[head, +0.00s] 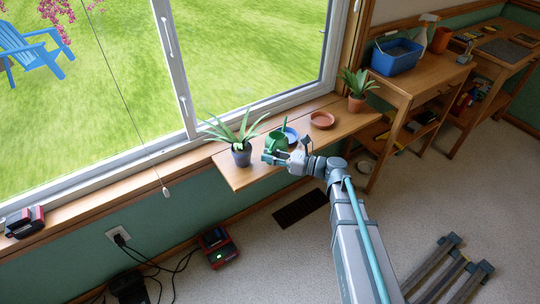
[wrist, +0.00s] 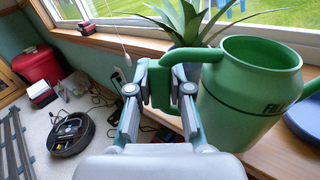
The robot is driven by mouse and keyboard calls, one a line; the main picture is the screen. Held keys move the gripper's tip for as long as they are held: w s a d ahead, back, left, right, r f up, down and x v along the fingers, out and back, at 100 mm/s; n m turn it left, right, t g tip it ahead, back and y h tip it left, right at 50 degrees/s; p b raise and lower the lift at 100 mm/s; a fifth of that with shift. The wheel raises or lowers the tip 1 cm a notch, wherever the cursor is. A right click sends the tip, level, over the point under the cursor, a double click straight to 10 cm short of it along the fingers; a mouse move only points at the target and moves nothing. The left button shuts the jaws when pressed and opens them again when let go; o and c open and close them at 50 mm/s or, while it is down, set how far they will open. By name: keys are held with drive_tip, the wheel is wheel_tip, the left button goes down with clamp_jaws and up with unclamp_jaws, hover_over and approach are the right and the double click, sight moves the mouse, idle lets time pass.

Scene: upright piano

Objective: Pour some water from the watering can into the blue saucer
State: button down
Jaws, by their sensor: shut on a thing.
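The green watering can (head: 276,142) is at the window shelf in the head view, and it fills the right of the wrist view (wrist: 240,95). My gripper (head: 272,157) is shut on its handle; the fingers close around the green grip in the wrist view (wrist: 160,88). The can looks roughly upright, with its open top showing. I cannot tell whether it touches the shelf. The blue saucer (head: 290,135) lies on the shelf just behind and right of the can; part of it is hidden by the can. Its edge shows at the right of the wrist view (wrist: 306,118).
A spiky plant in a dark pot (head: 241,154) stands left of the can. A terracotta saucer (head: 322,120) and another potted plant (head: 357,100) are to the right on the wooden shelf (head: 345,124). The window is close behind.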

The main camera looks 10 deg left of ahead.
drive_tip(key=shift+w+r+m+p, duration=0.15)
drive_tip(key=shift+r+m+p, duration=0.55)
drive_tip(key=shift+r+p, duration=0.8)
drive_tip(key=shift+w+r+m+p, duration=0.1)
drive_tip(key=shift+r+m+p, duration=0.6)
drive_tip(key=shift+r+p, duration=0.7)
drive_tip(key=r+p, duration=0.1)
drive_tip(key=p, duration=0.1)
drive_tip(key=w+r+m+p, duration=0.1)
drive_tip(key=p, duration=0.1)
drive_tip(key=r+m+p, duration=0.1)
drive_tip(key=r+p, duration=0.1)
drive_tip(key=p, duration=0.1)
drive_tip(key=shift+w+d, duration=0.1)
drive_tip(key=shift+w, duration=0.05)
drive_tip(key=shift+f, duration=0.15)
drive_tip(key=shift+w+r+m+p, duration=0.25)
drive_tip(key=shift+r+m+p, duration=0.25)
drive_tip(key=shift+p, duration=0.65)
drive_tip(key=shift+w+r+p, duration=0.1)
drive_tip(key=shift+r+p, duration=0.1)
drive_tip(key=shift+p, duration=0.15)
drive_tip(key=shift+r+p, duration=0.1)
drive_tip(key=shift+p, duration=0.35)
drive_tip(key=shift+w+d+r+m+p, duration=0.1)
drive_tip(key=shift+w+r+m+p, duration=0.35)
drive_tip(key=shift+p, duration=0.75)
drive_tip(key=shift+r+p, duration=0.15)
drive_tip(key=shift+p, duration=0.15)
